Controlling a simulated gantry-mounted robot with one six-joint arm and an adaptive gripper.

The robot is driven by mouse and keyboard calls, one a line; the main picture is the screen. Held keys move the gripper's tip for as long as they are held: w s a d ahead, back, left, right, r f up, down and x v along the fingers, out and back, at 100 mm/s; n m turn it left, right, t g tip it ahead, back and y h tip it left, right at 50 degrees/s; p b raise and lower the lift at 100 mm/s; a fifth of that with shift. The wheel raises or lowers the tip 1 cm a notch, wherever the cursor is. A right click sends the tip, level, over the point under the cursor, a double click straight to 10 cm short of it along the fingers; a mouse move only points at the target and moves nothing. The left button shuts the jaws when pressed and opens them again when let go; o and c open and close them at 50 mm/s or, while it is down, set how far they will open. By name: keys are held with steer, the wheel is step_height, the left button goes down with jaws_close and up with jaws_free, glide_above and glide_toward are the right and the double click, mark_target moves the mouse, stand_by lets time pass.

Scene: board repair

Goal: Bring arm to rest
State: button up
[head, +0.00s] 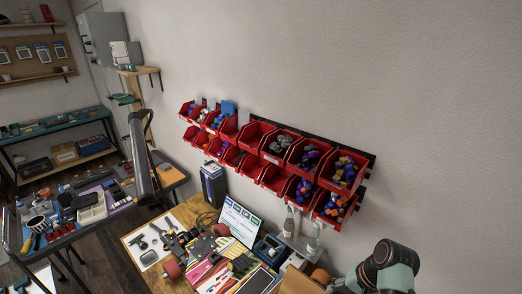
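Part of my arm (385,268), black and pale mint, shows at the lower right edge of the head view, in front of the wall and beside the workbench. Only a rounded joint and short pieces of link are visible. The rest of the arm runs out of the picture at the bottom. My gripper is not in view, so its opening and anything in it are hidden.
Further left is a cluttered table (165,183). The upper right wall is bare.

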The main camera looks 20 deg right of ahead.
steer(key=w+a+r+n+t+h+p, duration=0.25)
steer(key=a+r, duration=0.25)
steer(key=a, duration=0.5)
steer(key=w+a+r+n+t+h+p, duration=0.1)
steer(key=w+a+r+n+t+p, duration=0.25)
steer(key=a, duration=0.65)
steer(key=s+a+r+n+t, duration=0.2)
steer(key=s+a+r, duration=0.2)
steer(key=a+r, duration=0.3)
steer(key=s+a+r+n+t+p, duration=0.1)
steer(key=s+a+r+n+t, duration=0.1)
steer(key=s+a+r, duration=0.3)
steer(key=a+r, duration=0.3)
steer(key=r, duration=0.1)
steer(key=shift+s+a+r+y, duration=0.2)
steer(key=shift+a+r+y, duration=0.05)
steer(key=shift+r+y, duration=0.1)
steer(key=shift+f, duration=0.1)
step_height(320, 180, down, 36)
steer(key=b, duration=3.5)
